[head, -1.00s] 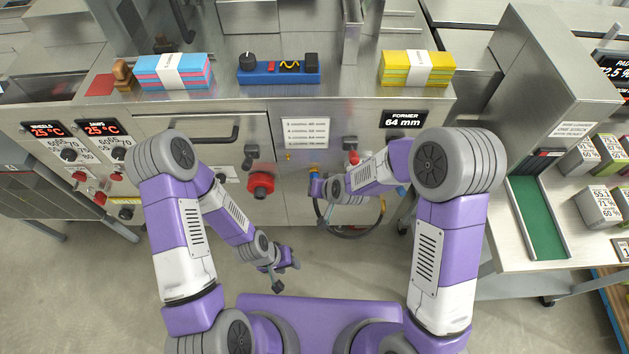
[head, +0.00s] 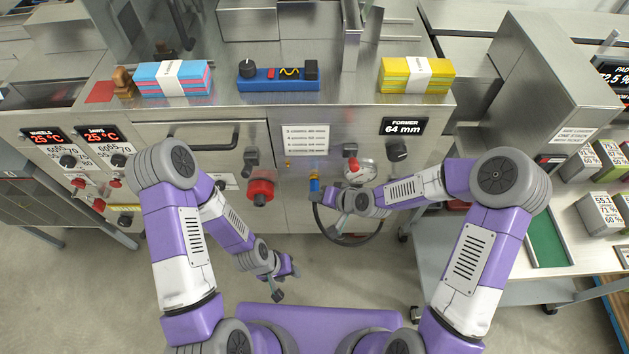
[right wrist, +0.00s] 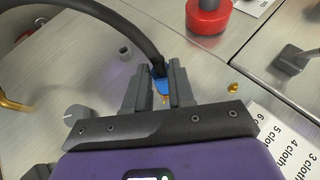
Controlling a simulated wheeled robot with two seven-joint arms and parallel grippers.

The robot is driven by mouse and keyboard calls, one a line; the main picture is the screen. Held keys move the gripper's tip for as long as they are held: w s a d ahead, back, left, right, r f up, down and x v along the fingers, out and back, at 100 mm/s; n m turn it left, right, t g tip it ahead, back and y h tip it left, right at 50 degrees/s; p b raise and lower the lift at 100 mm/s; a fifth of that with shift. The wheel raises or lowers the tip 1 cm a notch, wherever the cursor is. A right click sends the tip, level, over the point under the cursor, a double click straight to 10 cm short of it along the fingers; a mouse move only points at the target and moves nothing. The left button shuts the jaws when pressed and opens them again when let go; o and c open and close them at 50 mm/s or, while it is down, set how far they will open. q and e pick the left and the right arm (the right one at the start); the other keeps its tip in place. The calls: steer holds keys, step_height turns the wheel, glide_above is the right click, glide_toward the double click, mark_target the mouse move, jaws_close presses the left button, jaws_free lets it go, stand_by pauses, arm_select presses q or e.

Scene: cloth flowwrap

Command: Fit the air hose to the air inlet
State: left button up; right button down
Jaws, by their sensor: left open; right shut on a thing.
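My right gripper (right wrist: 157,80) is shut on the air hose's blue end collar (right wrist: 160,70), which has a small gold tip. The black air hose (right wrist: 120,18) curves away from it, and in the head view the hose (head: 352,243) hangs in a loop below the machine front. The blue collar also shows in the head view (head: 314,186), close to the panel. A small brass fitting (right wrist: 232,87) on the panel, perhaps the air inlet, is apart from the collar. A hollow grey fitting (right wrist: 125,53) is on the other side. My left gripper (head: 286,283) is open and empty, low over the floor.
A red knob (head: 260,190), a pressure gauge (head: 360,172), a red-handled valve (head: 352,160) and a black knob (head: 397,150) stick out of the panel near my right gripper. A printed label (head: 306,139) is above. Cloth stacks lie on top.

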steer(key=c, duration=1.4)
jaws_free()
steer(key=shift+s+f, duration=0.1)
steer(key=shift+f, duration=0.05)
steer(key=o, duration=0.5)
steer(key=shift+a, duration=0.1)
steer(key=p+v, duration=0.3)
steer(key=v, duration=0.5)
steer(key=s+d+f+g+h+p, duration=0.1)
steer(key=s+d+f+p, duration=0.1)
steer(key=s, duration=0.3)
steer(key=s+d+f+m+g+h+p, duration=0.1)
steer(key=s+d+f+g+p, duration=0.1)
steer(key=s+f, duration=0.2)
steer(key=s+d+f+g+h+p, duration=0.1)
steer(key=s+d+f+p, duration=0.1)
steer(key=s, duration=0.4)
steer(key=shift+f+g, duration=0.3)
steer(key=shift+f, duration=0.55)
